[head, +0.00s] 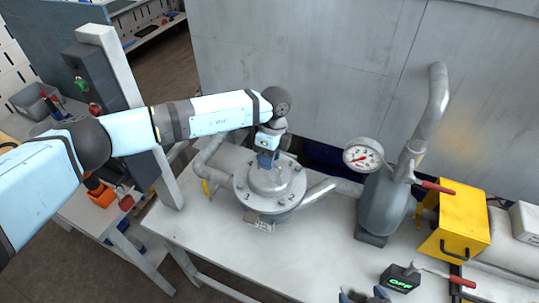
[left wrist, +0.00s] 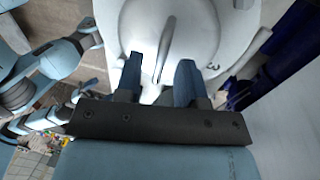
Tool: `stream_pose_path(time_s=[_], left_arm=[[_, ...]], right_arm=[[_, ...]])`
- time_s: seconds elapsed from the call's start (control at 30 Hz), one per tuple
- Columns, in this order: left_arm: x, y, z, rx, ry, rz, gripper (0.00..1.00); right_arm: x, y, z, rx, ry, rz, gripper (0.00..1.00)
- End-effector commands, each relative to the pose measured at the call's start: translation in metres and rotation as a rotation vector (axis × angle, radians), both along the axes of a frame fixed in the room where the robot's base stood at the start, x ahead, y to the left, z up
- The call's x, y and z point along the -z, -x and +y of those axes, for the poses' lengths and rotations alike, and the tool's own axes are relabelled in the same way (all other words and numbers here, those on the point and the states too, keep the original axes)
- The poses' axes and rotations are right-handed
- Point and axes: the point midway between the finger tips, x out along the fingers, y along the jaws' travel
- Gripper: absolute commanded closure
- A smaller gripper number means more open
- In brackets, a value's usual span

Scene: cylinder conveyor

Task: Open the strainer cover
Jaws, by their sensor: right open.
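The strainer (head: 268,205) is a grey round body on the table with a bolted flange marked 1 and 2. Its domed cover (head: 268,181) sits on top, and the cover also fills the top of the left wrist view (left wrist: 200,30). My left gripper (head: 265,162) points down just over the cover. In the left wrist view its two blue fingers (left wrist: 160,72) are apart, with the cover's thin curved handle (left wrist: 166,40) between them and gaps on both sides. The gripper hides the handle in the head view. My right gripper (head: 364,298) is open at the bottom edge, partly cut off.
A pressure gauge (head: 363,155) and a grey vessel with a pipe (head: 383,203) stand right of the strainer. The front table (head: 220,255) is clear.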

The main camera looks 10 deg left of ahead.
Motion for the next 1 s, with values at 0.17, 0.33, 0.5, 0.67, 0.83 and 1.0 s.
stream_pose_path(time_s=[0.17, 0.33, 0.5, 0.67, 0.83, 1.0], left_arm=[[0.0031, 0.0004, 0.0000, 0.000, 0.000, -0.001, 0.64], [0.0030, 0.0004, 0.0000, 0.000, 0.000, -0.001, 0.69], [0.0028, 0.0004, 0.0000, 0.000, 0.000, -0.001, 1.00], [0.0026, 0.0003, 0.0001, 0.000, 0.000, -0.001, 1.00], [0.0002, -0.0020, -0.0006, 0.000, 0.001, -0.002, 1.00], [-0.0065, -0.0088, -0.0024, -0.001, 0.000, -0.004, 1.00]], right_arm=[[-0.0007, 0.0001, 0.0000, 0.001, 0.000, 0.000, 0.13], [-0.0005, 0.0004, -0.0001, 0.002, -0.001, 0.000, 0.13], [-0.0006, 0.0005, -0.0001, 0.002, -0.001, 0.000, 0.13], [-0.0009, 0.0005, -0.0001, 0.002, -0.001, -0.001, 0.13], [0.0003, 0.0004, -0.0001, 0.002, -0.002, 0.000, 0.13], [0.0037, 0.0004, 0.0001, 0.002, -0.002, 0.000, 0.13]])
